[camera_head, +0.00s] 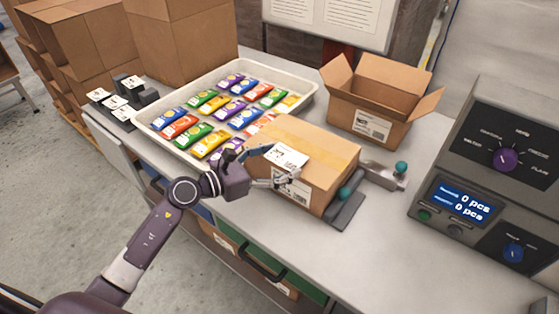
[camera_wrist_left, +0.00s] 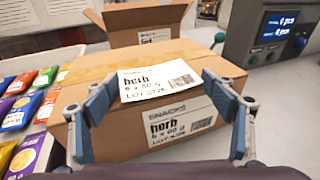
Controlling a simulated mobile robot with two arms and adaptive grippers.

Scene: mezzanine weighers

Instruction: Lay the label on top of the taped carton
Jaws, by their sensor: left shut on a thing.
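The taped carton (camera_head: 325,150) is a closed brown box with a strip of tape along its top. It also shows in the left wrist view (camera_wrist_left: 75,92), with a printed herb snacks label on its front face. My left gripper (camera_head: 276,167) is shut on the loose white label (camera_head: 290,157), which shows between the two blue-padded fingers in the left wrist view (camera_wrist_left: 155,82). The label reads "herb" and lies over the front edge of the carton's top. I cannot tell whether it touches the cardboard. My right gripper is not in view.
A pale tray (camera_head: 305,87) of several colourful packets stands left of the carton. An open carton (camera_head: 372,105) is behind it. A grey weigher console (camera_head: 490,170) stands at the right. A metal fixture with teal knobs (camera_head: 383,178) sits beside the carton. The bench front right is clear.

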